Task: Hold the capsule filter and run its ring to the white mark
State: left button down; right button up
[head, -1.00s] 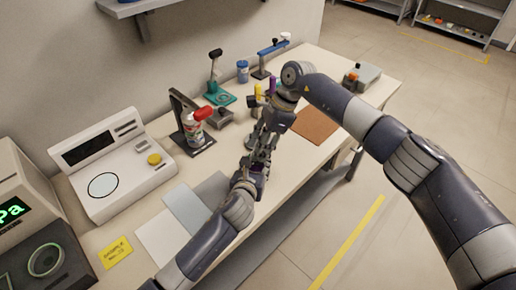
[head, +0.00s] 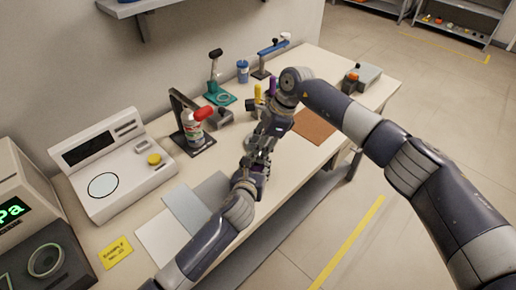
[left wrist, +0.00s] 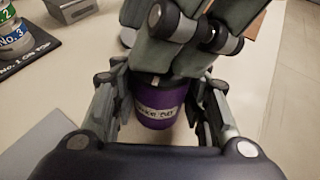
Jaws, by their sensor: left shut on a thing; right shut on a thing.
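The capsule filter (left wrist: 160,108) is a purple cylinder with a pale lettered label, seen in the left wrist view. My left gripper (left wrist: 158,125) has its fingers on either side of the purple body and is shut on it. My right gripper (left wrist: 180,62) comes from above and is shut at the filter's upper end, where the ring is mostly hidden by its fingers. A small whitish patch shows just above the purple body; I cannot tell whether it is the white mark. In the head view both grippers meet over the table, with my right gripper (head: 266,138) uppermost.
The table (head: 330,60) holds a white scale (head: 115,165) at left, a stand with a red-topped bottle (head: 193,128), a teal-based stand (head: 219,98), a blue jar (head: 242,70) and a brown mat (head: 315,125). Bare table shows beyond the grippers.

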pick_arm(q)
jog(key=shift+a+f, duration=0.1)
jog(key=shift+a, duration=0.05)
pick_arm(e)
jog(key=shift+s+a+m+t, duration=0.15)
jog(key=shift+m+t, duration=0.35)
jog(key=shift+m, duration=0.9)
jog(key=shift+s+d+m+t, duration=0.1)
jog(key=shift+m+t, duration=0.4)
jog(key=shift+m, duration=0.9)
pick_arm(q)
jog(key=shift+w, duration=0.1)
pick_arm(e)
jog(key=o, duration=0.8)
jog(key=shift+c, duration=0.2)
jog(key=shift+r, duration=0.55)
jog(key=v, duration=1.1)
jog(key=shift+s, duration=0.15)
